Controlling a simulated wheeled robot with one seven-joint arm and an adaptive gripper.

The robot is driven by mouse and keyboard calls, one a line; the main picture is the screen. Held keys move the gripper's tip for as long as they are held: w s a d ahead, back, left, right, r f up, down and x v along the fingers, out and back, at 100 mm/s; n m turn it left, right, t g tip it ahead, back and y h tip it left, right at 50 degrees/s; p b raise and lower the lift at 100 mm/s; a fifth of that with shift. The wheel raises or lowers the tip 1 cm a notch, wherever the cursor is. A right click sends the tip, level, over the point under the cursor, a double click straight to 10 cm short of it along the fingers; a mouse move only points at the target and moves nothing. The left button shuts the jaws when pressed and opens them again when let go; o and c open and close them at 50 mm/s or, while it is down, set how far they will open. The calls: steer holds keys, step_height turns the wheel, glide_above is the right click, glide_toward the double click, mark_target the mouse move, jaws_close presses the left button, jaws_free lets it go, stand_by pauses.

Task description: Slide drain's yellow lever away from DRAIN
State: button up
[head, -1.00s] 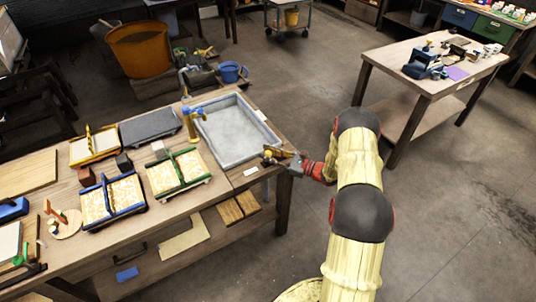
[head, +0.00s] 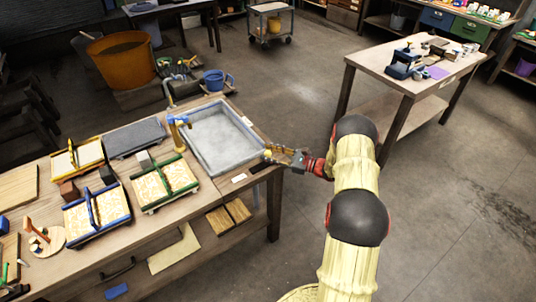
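The grey rectangular basin (head: 222,139) is set in the back right part of the wooden workbench. A small white label (head: 247,121) is on its right rim, too small to read. A small yellow piece (head: 267,154) shows at the basin's front right corner, right by my gripper's tips; I cannot tell whether it is the drain's lever or whether they touch. My gripper (head: 277,154) points left at this corner from beyond the bench's right edge. It is too small and cluttered to tell whether its fingers are open or shut.
A yellow tap with a blue top (head: 179,131) stands at the basin's left. Framed moulds, one with a green frame (head: 164,181) and one with a blue frame (head: 97,211), lie left of it. A second table (head: 425,75) stands back right. The floor between is clear.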

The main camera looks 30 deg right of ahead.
steer(key=shift+o, duration=0.5)
steer(key=shift+a, duration=0.1)
steer(key=v, duration=1.2)
